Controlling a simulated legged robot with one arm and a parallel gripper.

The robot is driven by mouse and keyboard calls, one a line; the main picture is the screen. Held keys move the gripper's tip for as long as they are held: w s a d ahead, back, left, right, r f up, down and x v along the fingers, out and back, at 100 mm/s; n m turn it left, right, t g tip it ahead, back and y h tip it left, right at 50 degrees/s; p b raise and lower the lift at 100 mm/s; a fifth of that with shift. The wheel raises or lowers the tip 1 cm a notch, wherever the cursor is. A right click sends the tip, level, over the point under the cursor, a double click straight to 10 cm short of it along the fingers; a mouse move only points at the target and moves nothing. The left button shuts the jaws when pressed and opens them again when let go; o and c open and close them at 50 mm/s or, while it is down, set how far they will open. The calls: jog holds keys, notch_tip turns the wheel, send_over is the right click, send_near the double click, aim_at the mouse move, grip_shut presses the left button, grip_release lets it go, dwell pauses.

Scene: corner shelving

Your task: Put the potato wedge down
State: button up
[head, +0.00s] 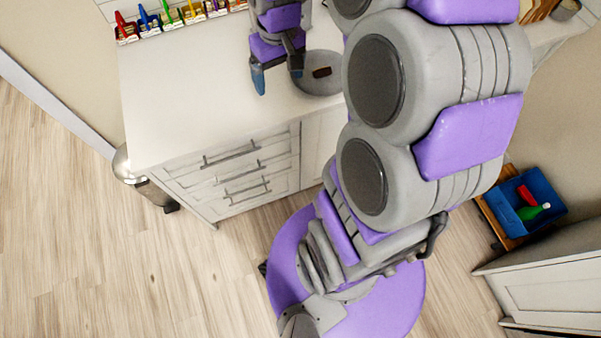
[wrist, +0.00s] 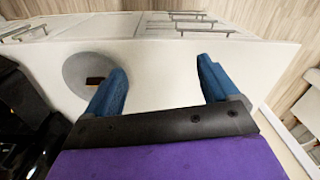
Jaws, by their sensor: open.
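The potato wedge (head: 322,72) is a small dark brown piece lying on a round grey plate (head: 315,89) on the white counter. In the wrist view the wedge (wrist: 95,81) shows on the plate (wrist: 78,63), just left of the left finger. My gripper (head: 278,77) is open and empty, to the left of the wedge in the head view. In the wrist view my gripper (wrist: 162,72) has its two blue fingers wide apart, with bare counter between them. My arm hides the plate's right edge in the head view.
The counter (head: 190,90) is clear left of the gripper. Several small colourful items (head: 167,17) line its back edge. A metal bin (head: 140,180) stands at its left end. A blue crate (head: 505,215) holding red and green things sits low at right.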

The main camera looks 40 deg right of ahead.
jog(key=s+a+g, duration=0.1)
jog(key=s+a, duration=0.4)
jog(key=s, duration=0.6)
jog(key=s+a+g, duration=0.1)
jog(key=s+a, duration=0.4)
jog(key=s, duration=0.6)
jog(key=shift+s, duration=0.3)
jog(key=shift+d, duration=0.2)
